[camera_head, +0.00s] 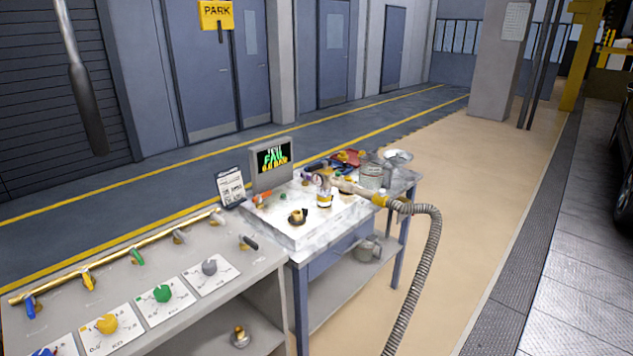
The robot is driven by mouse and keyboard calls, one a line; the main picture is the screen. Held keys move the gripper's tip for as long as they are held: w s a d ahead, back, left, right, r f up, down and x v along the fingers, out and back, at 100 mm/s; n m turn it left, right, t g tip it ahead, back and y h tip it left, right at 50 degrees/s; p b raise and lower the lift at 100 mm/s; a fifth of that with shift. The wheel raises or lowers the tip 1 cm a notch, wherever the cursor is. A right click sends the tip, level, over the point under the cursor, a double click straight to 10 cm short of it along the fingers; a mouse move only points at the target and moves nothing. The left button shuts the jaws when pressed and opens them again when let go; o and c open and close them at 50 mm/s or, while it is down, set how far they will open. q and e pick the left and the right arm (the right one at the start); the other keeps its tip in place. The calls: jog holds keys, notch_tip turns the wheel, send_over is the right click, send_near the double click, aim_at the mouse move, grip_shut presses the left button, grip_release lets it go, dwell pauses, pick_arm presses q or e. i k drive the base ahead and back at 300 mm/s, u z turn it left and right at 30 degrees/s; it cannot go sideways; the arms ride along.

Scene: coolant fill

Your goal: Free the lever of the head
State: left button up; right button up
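A ribbed grey hose (430,260) arches over the right end of the work table and ends in a pale fill head with a yellow part (379,199). The head lies over the table top and points left. It is small in the picture, and I cannot make out its lever or what holds it. A small jar with a yellow band (324,198) stands just left of the head. Neither of my grippers shows in this view.
A grey bench (195,260) with coloured knobs and a brass pipe is at front left. A metal can (370,175) stands behind the head. A dark-ended rod (86,105) hangs upper left. Floor at right is clear.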

aim_at(323, 165)
jog(key=u, duration=0.4)
jog(key=k, duration=0.5)
jog(key=z, duration=0.45)
jog(key=i, duration=1.25)
jog(key=u, duration=0.4)
